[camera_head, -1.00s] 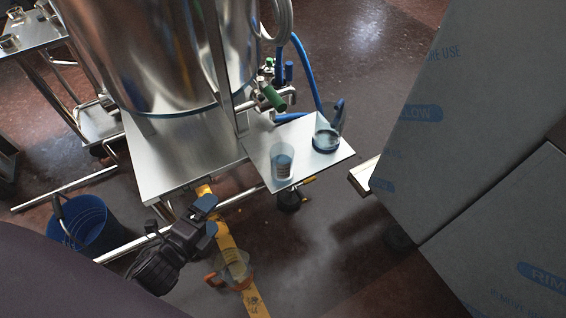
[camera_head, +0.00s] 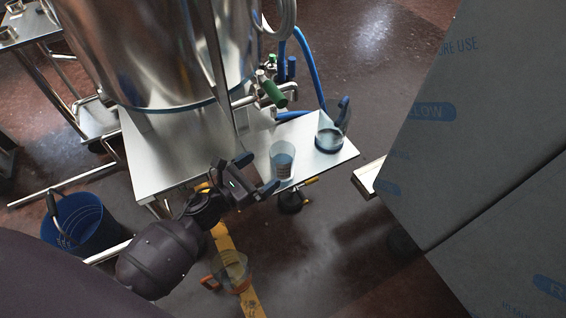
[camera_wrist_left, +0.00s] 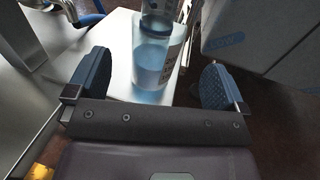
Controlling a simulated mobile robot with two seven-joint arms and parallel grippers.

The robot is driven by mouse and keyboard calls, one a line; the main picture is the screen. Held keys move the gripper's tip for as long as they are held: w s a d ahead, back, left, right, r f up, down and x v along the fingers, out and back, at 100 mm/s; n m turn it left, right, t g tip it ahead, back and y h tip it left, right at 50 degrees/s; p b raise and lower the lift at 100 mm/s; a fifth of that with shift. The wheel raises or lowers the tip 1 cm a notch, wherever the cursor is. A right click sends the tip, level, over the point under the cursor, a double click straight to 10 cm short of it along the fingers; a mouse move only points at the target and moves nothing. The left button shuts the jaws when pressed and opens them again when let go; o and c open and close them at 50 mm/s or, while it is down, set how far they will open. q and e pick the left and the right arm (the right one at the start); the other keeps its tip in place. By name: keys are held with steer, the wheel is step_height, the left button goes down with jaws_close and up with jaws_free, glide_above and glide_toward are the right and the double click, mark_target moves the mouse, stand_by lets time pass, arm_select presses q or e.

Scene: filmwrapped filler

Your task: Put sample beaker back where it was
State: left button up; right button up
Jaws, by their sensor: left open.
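A clear sample beaker (camera_head: 282,163) with bluish liquid and a printed label stands upright on the metal shelf (camera_head: 318,164) beside the tank. My left gripper (camera_head: 256,175) is open and just left of this beaker, at the shelf's near edge. In the left wrist view the beaker (camera_wrist_left: 152,62) shows ahead, between the two spread blue fingers (camera_wrist_left: 155,84), with no finger visibly touching it. My right gripper does not show.
A clear vessel (camera_head: 329,138) with a blue handle and dark liquid stands on the shelf behind the beaker. A green-handled valve (camera_head: 273,94) and the steel tank (camera_head: 165,50) are close by. A jug (camera_head: 233,270) with an orange handle is below; a blue bucket (camera_head: 85,228) stands left.

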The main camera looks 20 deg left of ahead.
mark_target(272, 163)
arm_select(q)
steer(key=x, duration=0.6)
steer(key=shift+w+f+b, duration=0.2)
steer(key=shift+w+b, duration=0.2)
steer(key=shift+w+d, duration=0.2)
steer(key=shift+w, duration=0.25)
steer(key=shift+r, duration=0.15)
steer(key=c, duration=1.2)
